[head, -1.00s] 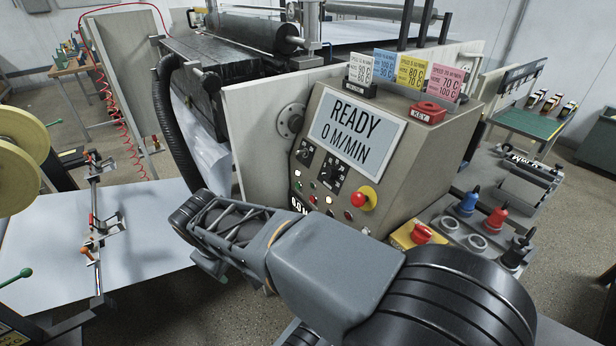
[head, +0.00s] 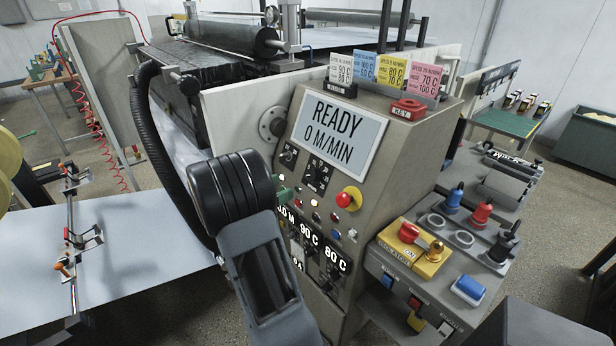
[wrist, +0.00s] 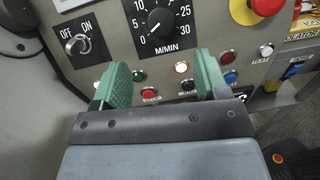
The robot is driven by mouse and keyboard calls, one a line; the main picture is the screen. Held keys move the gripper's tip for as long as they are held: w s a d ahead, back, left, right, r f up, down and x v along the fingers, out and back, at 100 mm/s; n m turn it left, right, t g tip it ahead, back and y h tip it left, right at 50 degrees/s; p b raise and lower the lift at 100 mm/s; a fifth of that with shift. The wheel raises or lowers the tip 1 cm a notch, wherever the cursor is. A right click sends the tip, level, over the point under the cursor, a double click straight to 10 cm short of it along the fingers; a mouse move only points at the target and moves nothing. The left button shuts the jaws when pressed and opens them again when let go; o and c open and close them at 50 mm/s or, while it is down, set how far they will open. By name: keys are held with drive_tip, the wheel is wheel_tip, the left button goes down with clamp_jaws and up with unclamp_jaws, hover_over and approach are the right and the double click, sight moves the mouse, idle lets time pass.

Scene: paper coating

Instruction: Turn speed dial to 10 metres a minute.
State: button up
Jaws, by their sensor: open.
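The speed dial (wrist: 161,21) is a round black knob marked 0 to 30 M/MIN, at the top middle of the wrist view. Its white mark appears to point down-left, near 0. In the head view the dial (head: 317,175) is on the sloped panel under the screen (head: 338,134), which reads READY 0 M/MIN. My gripper (wrist: 161,78) has green fingers spread apart, with nothing between them. It is below the dial, in front of the lamp row, and not touching the dial. In the head view my wrist hides most of the gripper.
An OFF/ON key switch (wrist: 78,44) is left of the dial. A red emergency button (head: 349,198) on a yellow base sticks out to its right. Lamps and small buttons (wrist: 149,94) line the panel below. A yellow isolator box (head: 414,250) stands lower right.

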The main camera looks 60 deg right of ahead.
sight(310, 176)
drive_tip(key=p+x, duration=0.1)
drive_tip(key=x, duration=0.9)
drive_tip(key=shift+c, duration=0.3)
drive_tip(key=c, duration=0.9)
drive_tip(key=shift+o, duration=0.2)
drive_tip(key=shift+m+b, duration=0.3)
drive_tip(key=shift+b, duration=0.05)
